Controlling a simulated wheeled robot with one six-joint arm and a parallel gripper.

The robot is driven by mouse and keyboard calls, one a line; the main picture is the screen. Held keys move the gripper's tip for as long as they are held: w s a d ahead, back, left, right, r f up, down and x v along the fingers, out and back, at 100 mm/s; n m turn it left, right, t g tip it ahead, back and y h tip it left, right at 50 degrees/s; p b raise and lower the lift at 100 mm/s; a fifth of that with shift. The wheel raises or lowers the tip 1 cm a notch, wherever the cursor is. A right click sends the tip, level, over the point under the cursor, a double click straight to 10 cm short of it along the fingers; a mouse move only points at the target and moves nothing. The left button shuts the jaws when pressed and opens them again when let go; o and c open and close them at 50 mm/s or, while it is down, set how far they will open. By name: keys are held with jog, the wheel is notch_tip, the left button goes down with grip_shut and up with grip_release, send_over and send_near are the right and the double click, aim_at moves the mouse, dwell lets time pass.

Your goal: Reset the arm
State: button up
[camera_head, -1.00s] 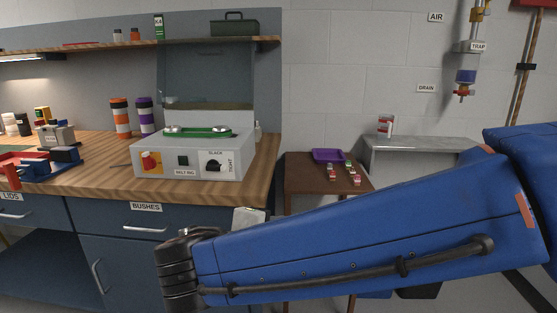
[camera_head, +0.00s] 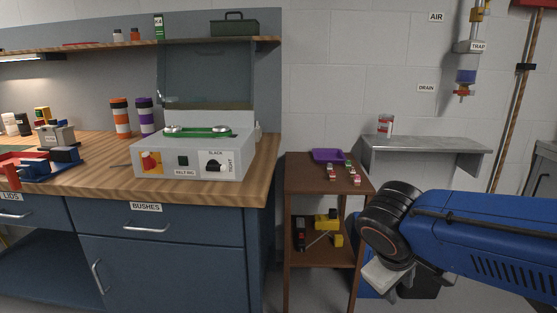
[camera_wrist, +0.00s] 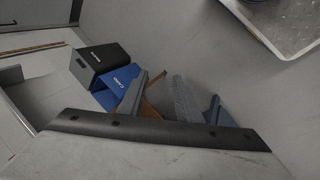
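My arm is folded at the lower right of the head view, beside the brown side table (camera_head: 308,190). My gripper's fingertips do not show in the head view; only a pale part near the wrist pokes out under the black joint. In the wrist view my gripper (camera_wrist: 170,80) points down toward the floor. Its two fingers stand apart with a gap between them, and nothing is held there. Below it are a blue bin (camera_wrist: 118,78) and a black bin (camera_wrist: 97,62).
The workbench (camera_head: 215,189) carries a grey machine (camera_head: 195,157) with a clear raised lid. A purple tray (camera_head: 328,156) and small parts sit on the side table. A metal shelf (camera_head: 440,152) is on the wall above my arm. Floor shows between bench and arm.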

jog(key=s+d+f+m+t+y, duration=0.1)
jog(key=s+d+f+m+y, duration=0.1)
jog(key=s, duration=0.5)
jog(key=shift+d+f+m+y, duration=0.4)
jog(key=shift+d+m+y, duration=0.55)
jog(key=shift+m, duration=0.95)
jog(key=shift+a, duration=0.1)
